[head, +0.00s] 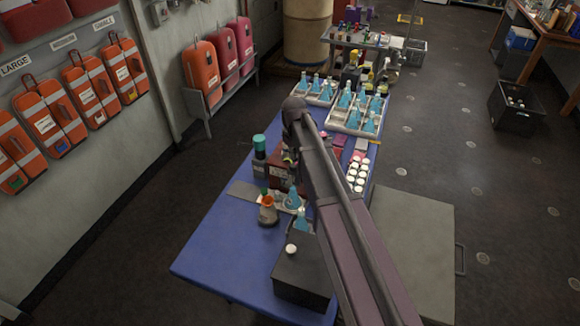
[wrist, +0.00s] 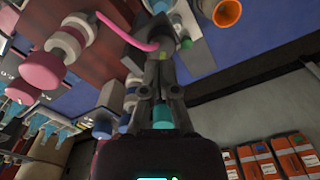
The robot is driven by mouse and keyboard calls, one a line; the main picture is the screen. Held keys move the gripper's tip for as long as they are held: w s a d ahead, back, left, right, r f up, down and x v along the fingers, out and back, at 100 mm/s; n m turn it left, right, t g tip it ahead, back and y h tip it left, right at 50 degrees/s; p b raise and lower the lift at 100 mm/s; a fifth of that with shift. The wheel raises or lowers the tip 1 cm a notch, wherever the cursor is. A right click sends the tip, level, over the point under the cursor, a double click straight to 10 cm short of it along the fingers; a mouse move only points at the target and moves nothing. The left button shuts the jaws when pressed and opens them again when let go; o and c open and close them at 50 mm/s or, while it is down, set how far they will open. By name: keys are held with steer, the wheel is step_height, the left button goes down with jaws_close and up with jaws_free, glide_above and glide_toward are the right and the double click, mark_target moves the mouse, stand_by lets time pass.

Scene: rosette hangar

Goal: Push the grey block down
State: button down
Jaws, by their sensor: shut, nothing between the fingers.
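My gripper (wrist: 158,75) is in the middle of the wrist view, its two fingers shut together and empty. It is over the blue table, close to a crowd of lab items. In the head view my arm hides most of it. I cannot pick out the grey block for certain. A pale grey flat piece (wrist: 197,48) lies just beyond the fingertips in the wrist view. A grey slab (head: 243,193) lies on the table in the head view, left of my arm. Whether my fingertips touch anything is hidden.
The blue table (head: 215,245) is clear at its front left. An orange flask (head: 267,212), a dark bottle with a teal cap (head: 260,150) and a dark box (head: 300,272) stand around my arm. Blue flasks in trays (head: 345,125) stand behind. A pink tube (wrist: 125,35) curves near my fingers.

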mark_target(293, 164)
steer(key=shift+f, duration=0.2)
steer(key=shift+f+b, duration=3.55)
steer(key=shift+b, duration=0.2)
steer(key=shift+r, duration=0.2)
steer(key=shift+r+p, duration=3.4)
steer(key=shift+p, duration=0.25)
steer(key=shift+s+d, duration=0.1)
steer(key=s+d+m, duration=0.3)
steer(key=s+d, duration=0.4)
steer(key=s, duration=0.4)
steer(key=s+d+m, duration=0.4)
steer(key=s+d, duration=0.2)
steer(key=s, duration=0.5)
steer(key=shift+d+m, duration=0.3)
steer(key=shift+d, duration=0.1)
